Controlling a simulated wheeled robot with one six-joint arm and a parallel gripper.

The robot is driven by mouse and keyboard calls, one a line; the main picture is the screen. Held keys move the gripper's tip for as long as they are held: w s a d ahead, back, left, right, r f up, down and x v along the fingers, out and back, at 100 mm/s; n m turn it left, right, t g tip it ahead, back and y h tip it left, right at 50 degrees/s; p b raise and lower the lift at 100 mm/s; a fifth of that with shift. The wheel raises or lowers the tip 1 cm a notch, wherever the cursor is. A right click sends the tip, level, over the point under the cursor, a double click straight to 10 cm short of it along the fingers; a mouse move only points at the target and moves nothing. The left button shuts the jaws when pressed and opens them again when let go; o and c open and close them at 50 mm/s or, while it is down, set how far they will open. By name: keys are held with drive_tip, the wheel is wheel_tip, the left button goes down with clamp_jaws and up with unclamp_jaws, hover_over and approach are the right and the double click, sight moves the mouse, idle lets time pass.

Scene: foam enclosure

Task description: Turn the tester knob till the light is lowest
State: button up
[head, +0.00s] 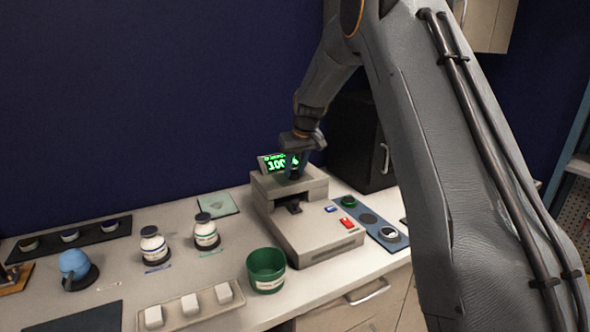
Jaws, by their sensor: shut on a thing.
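The tester (310,228) is a beige bench instrument on the counter, with a raised rear part and a small green-lit display (274,163) reading about 100, its right end covered by my gripper. My gripper (294,171) points down over the top of the rear part, just in front of the display. It is shut on the tester knob, which is mostly hidden between the fingers. I cannot make out the light clearly apart from the display.
A green cup (266,270) stands close to the tester's front left. Two white bottles (206,232) and a tray of white blocks (190,305) are further left. A blue strip with round pads (368,218) lies to the right. A black cabinet (360,142) stands behind.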

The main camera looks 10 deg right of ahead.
drive_tip(key=shift+a+m+h+b, duration=0.15)
drive_tip(key=shift+m+h+b, duration=0.45)
drive_tip(key=shift+m, duration=1.5)
drive_tip(key=shift+h, duration=0.3)
drive_tip(key=o, duration=1)
drive_tip(key=shift+b+v, duration=1.1)
drive_tip(key=shift+v, duration=2.8)
drive_tip(key=shift+s, duration=0.1)
drive_tip(key=s+f+g, duration=0.1)
drive_tip(key=s+f, duration=0.4)
drive_tip(key=s, duration=0.7)
drive_tip(key=s+d+f+n+g, duration=0.1)
drive_tip(key=s+f, duration=0.4)
drive_tip(key=s, duration=0.8)
drive_tip(key=s+d+f, duration=0.1)
drive_tip(key=s+f, duration=0.5)
drive_tip(key=s, duration=0.7)
drive_tip(key=shift+s+n+g+y, duration=0.25)
drive_tip(key=shift+n+g+y, duration=0.05)
drive_tip(key=shift+g+y, duration=0.1)
